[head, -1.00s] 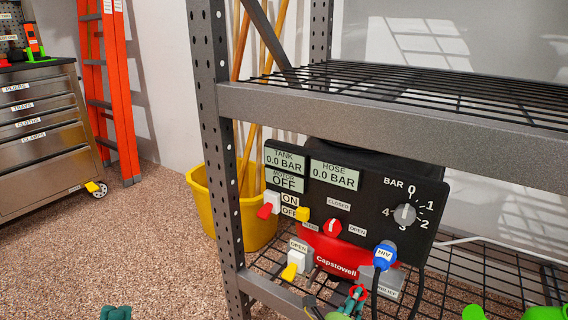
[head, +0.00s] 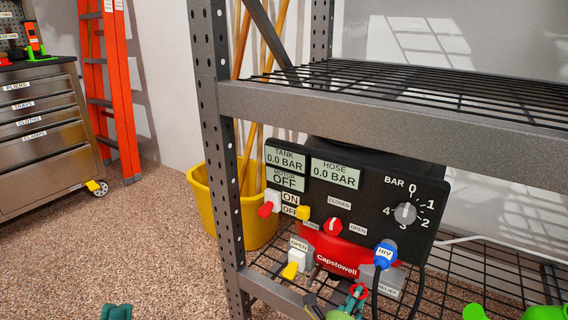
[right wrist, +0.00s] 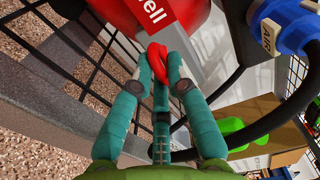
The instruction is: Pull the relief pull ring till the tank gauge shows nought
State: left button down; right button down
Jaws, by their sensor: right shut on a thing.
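The tank gauge (head: 285,158) on the black compressor panel reads 0.0 BAR in the head view. The red relief pull ring (right wrist: 157,60) is between the teal fingertips of my right gripper (right wrist: 158,78), low in front of the red tank. In the head view the ring (head: 360,290) shows beside the grey relief block (head: 388,279), and my right gripper (head: 354,302) is shut on it. My left gripper (head: 116,312) shows only its teal tips at the bottom edge, well left of the shelf; whether it is open is unclear.
The hose gauge (head: 335,173) reads 0.0 BAR and the motor display (head: 286,180) reads OFF. A blue air coupling (head: 385,256) with a black hose hangs close right of my right gripper. The shelf post (head: 222,180) stands left of the panel; a yellow bucket (head: 204,192) is behind it.

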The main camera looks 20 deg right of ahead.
jog(key=shift+w+d+r, duration=0.3)
jog(key=shift+w+r, duration=0.15)
jog(key=shift+w, duration=0.15)
jog(key=c, duration=1.2)
grip_release()
jog(key=shift+c, duration=0.2)
jog(key=shift+s+d+f, duration=0.1)
jog(key=shift+s+f, duration=0.05)
jog(key=shift+s, duration=0.1)
jog(key=p+v, duration=0.1)
jog(key=v, duration=0.6)
jog(key=shift+f+p, duration=0.2)
jog(key=shift+p, duration=0.2)
